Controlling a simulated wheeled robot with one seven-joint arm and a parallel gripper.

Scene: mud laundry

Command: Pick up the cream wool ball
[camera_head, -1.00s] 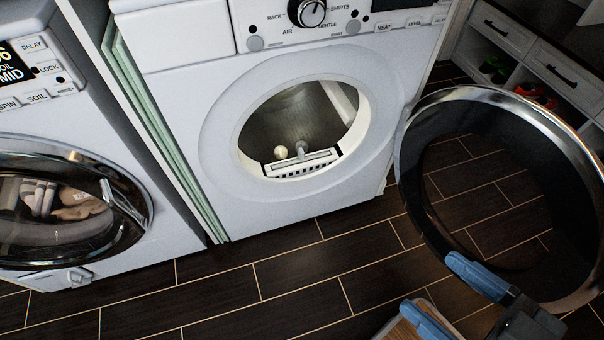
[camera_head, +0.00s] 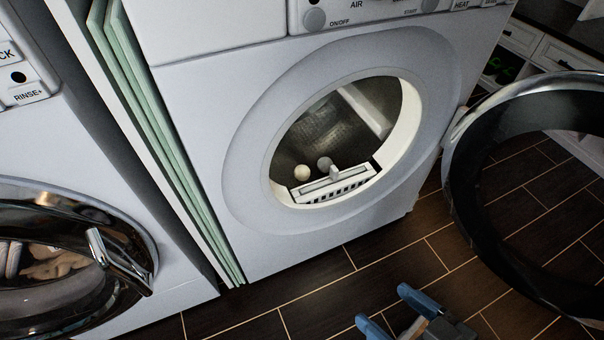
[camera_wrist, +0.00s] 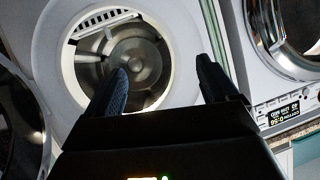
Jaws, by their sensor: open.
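The cream wool ball (camera_head: 302,172) lies inside the open dryer drum (camera_head: 335,130), at the left behind the lint-filter panel. A grey ball (camera_head: 324,163) lies just to its right. My gripper (camera_head: 390,308) is low in front of the dryer, outside the drum, with its two blue fingers apart and nothing between them. In the wrist view, my gripper (camera_wrist: 162,78) points toward the round drum opening (camera_wrist: 150,45). I cannot make out the cream ball in the wrist view.
The dryer door (camera_head: 460,190) stands swung open to the right. The lint-filter panel (camera_head: 335,185) sits at the opening's lower lip. A washer with a closed glass door (camera_head: 70,260) stands at the left. Dark floor tiles (camera_head: 400,255) lie clear in front. Shelves are at the far right.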

